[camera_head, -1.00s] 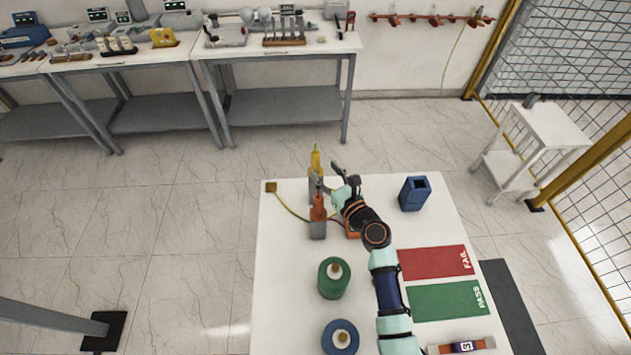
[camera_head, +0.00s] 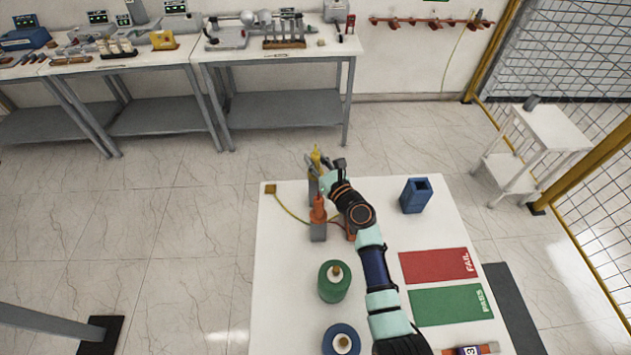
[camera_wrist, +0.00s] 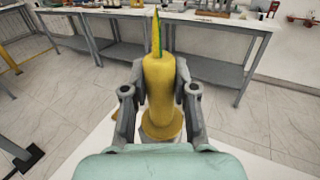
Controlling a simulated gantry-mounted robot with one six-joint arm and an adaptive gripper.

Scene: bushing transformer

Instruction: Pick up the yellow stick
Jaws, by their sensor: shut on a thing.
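The yellow stick (camera_wrist: 163,85) stands upright between the two fingers of my gripper (camera_wrist: 160,110) in the wrist view, with a thin pointed tip at its top. My gripper is shut on it from both sides. In the head view the yellow stick (camera_head: 316,158) shows at the far edge of the white table, partly hidden by my gripper (camera_head: 320,168). Its grey holder (camera_head: 313,190) shows below it. I cannot tell whether the stick is still seated there. An orange-red stick (camera_head: 318,209) stands in a grey holder (camera_head: 318,232) just nearer.
The white table (camera_head: 290,280) also bears a blue open box (camera_head: 415,195), a green spool (camera_head: 334,281), a blue spool (camera_head: 341,340), a red FAIL mat (camera_head: 438,265) and a green PASS mat (camera_head: 448,304). A yellow block (camera_head: 270,189) with a cable sits at the far left corner.

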